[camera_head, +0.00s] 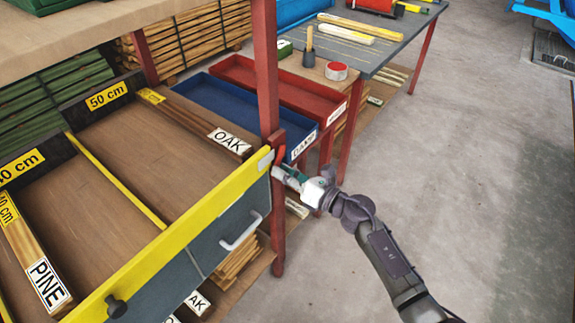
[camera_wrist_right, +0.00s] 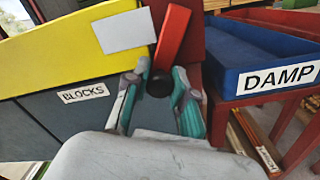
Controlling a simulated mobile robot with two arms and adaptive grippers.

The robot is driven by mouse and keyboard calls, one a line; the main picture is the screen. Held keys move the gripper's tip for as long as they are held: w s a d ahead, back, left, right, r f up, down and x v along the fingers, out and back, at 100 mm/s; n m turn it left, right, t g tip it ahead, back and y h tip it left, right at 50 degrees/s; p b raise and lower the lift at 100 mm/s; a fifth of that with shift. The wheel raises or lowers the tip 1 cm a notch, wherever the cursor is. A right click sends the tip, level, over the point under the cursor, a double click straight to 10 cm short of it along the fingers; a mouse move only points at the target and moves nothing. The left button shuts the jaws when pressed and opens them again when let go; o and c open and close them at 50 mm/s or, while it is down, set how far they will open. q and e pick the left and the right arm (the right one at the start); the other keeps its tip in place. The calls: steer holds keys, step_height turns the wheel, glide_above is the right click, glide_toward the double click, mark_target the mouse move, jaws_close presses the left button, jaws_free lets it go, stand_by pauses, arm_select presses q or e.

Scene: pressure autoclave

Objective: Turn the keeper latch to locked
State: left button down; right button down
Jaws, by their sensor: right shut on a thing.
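The keeper latch shows in the right wrist view as a red bar (camera_wrist_right: 173,36) with a dark round end between my fingers. It stands tilted up and slightly right, beside a light grey plate (camera_wrist_right: 125,31) on the yellow rail (camera_wrist_right: 50,55). My right gripper (camera_wrist_right: 158,82) is shut on the latch's lower end, with a teal-edged finger on each side. In the head view my right gripper (camera_head: 287,173) is at the red post, by the right end of the yellow rail (camera_head: 190,240). Its fingers hide much of the latch there. My left gripper is not in view.
The drawer front has a grey handle (camera_head: 241,232) and a dark knob (camera_head: 116,306). A blue DAMP tray (camera_head: 235,108) and a red tray (camera_head: 275,85) sit behind the red post (camera_head: 266,70). Open concrete floor (camera_head: 460,180) lies to the right.

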mark_target(266, 160)
steer(key=m+p, duration=0.1)
steer(key=m, duration=0.1)
steer(key=s+r+m+p, duration=0.1)
steer(key=m+p, duration=0.1)
steer(key=a+r+m+p, duration=0.1)
steer(key=shift+s+r+m, duration=0.1)
steer(key=shift+s+m, duration=0.2)
steer(key=shift+m, duration=0.1)
steer(key=m+p, duration=0.1)
steer(key=r+m+p, duration=0.1)
steer(key=m+p, duration=0.1)
steer(key=m, duration=0.1)
steer(key=shift+s+a+r, duration=0.2)
steer(key=shift+s+r, duration=0.05)
steer(key=shift+r, duration=0.05)
steer(key=shift+r+m+p, duration=0.4)
steer(key=shift+m+p, duration=0.6)
steer(key=shift+m, duration=0.2)
steer(key=c, duration=1)
jaws_free()
steer(key=shift+o, duration=0.2)
steer(key=v, duration=1.2)
